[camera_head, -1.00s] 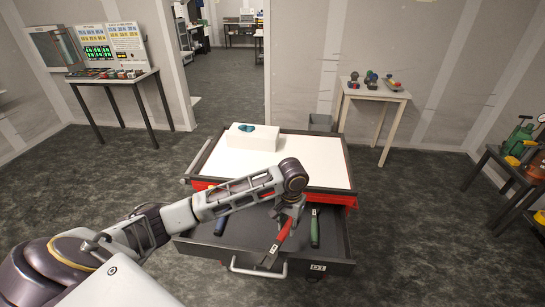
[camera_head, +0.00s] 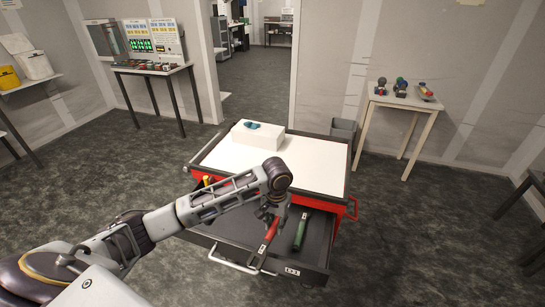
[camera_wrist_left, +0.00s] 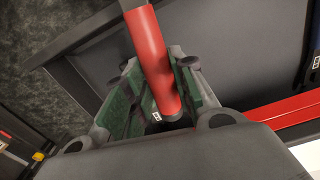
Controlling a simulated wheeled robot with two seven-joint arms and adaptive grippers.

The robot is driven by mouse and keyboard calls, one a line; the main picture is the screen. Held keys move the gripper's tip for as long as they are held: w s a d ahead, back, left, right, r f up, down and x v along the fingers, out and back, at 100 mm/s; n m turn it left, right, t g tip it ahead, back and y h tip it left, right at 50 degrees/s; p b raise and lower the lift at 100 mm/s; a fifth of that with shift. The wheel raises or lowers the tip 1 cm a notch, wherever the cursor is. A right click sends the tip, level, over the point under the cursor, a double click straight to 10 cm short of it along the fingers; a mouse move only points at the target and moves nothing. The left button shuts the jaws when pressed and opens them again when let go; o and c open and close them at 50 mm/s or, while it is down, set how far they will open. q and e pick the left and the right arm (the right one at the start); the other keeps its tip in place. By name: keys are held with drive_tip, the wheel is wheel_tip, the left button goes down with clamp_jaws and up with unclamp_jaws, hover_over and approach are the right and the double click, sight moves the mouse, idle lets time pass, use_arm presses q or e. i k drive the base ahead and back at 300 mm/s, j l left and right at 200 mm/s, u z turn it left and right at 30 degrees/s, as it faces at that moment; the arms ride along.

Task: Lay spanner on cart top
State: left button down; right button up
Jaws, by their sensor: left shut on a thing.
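The red-handled tool, which I take to be the spanner (camera_head: 268,236), is in my left gripper (camera_head: 269,216) over the open cart drawer. Its pale metal end points toward the drawer front. In the left wrist view the red handle (camera_wrist_left: 150,55) sits between the green-padded fingers (camera_wrist_left: 152,105), which are shut on it. I cannot tell whether the tool is clear of the drawer floor. The cart top (camera_head: 315,165) is a white surface with a dark rim, behind and above the drawer. My right gripper is not in view.
A white block (camera_head: 257,140) with a teal item (camera_head: 252,126) takes the back left of the cart top; the rest of it is clear. A green-handled tool (camera_head: 300,232) lies in the drawer (camera_head: 316,256). A grey bin (camera_head: 343,132) stands behind the cart.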

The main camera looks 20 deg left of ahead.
sight(297, 168)
drive_tip(key=i+l+u, duration=0.15)
drive_tip(key=l+u, duration=0.15)
drive_tip(key=i+l+u, duration=0.1)
drive_tip(key=l+u, duration=0.2)
drive_tip(key=l, duration=0.2)
drive_tip(key=i+l+u, duration=0.15)
drive_tip(key=l+u, duration=0.15)
drive_tip(key=i+l+u, duration=0.15)
drive_tip(key=l+u, duration=0.15)
drive_tip(key=l, duration=0.15)
drive_tip(key=i+l+u, duration=0.25)
drive_tip(key=l, duration=0.15)
drive_tip(key=l+u, duration=0.3)
drive_tip(key=i+l, duration=0.05)
